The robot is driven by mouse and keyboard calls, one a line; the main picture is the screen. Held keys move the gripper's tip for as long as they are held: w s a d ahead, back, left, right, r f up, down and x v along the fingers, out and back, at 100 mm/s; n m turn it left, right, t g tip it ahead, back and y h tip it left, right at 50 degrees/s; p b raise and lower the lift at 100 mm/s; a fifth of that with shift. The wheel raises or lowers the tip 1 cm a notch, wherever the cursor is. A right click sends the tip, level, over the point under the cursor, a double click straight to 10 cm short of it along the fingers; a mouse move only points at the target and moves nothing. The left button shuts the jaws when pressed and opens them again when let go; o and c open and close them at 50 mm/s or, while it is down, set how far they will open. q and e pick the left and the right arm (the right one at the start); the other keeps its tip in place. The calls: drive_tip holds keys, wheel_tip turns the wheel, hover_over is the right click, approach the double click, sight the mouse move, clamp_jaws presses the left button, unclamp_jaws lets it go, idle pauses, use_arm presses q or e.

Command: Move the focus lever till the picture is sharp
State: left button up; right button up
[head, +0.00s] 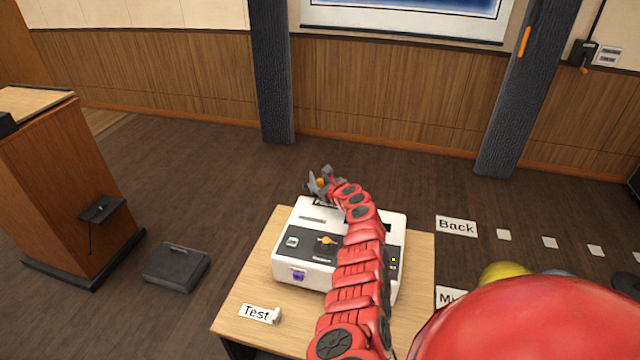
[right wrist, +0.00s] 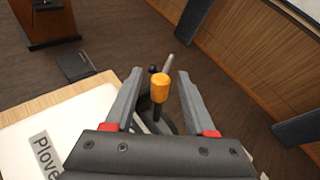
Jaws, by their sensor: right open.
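A white projector (head: 285,262) with a dark top panel sits on a light wooden table (head: 245,318). An orange-tipped lever (head: 320,182) stands at its far end, and it also shows in the right wrist view (right wrist: 160,88). My right gripper (head: 322,184) is open, with a finger on either side of the lever's orange knob (right wrist: 158,98); I cannot tell whether either touches it. A second orange knob (head: 326,240) lies on the projector's top panel. The screen (head: 410,12) shows only its lower part, a blue picture whose sharpness I cannot judge. My left gripper is not in view.
A "Test" sign (head: 259,314) stands on the table's front left. A wooden lectern (head: 60,185) and a dark floor box (head: 176,267) are to the left. Dark pillars (head: 271,75) flank the screen. A "Back" label (head: 456,227) is right of the table.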

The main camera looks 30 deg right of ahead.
drive_tip(key=shift+c, duration=0.2)
clamp_jaws()
idle(1.3)
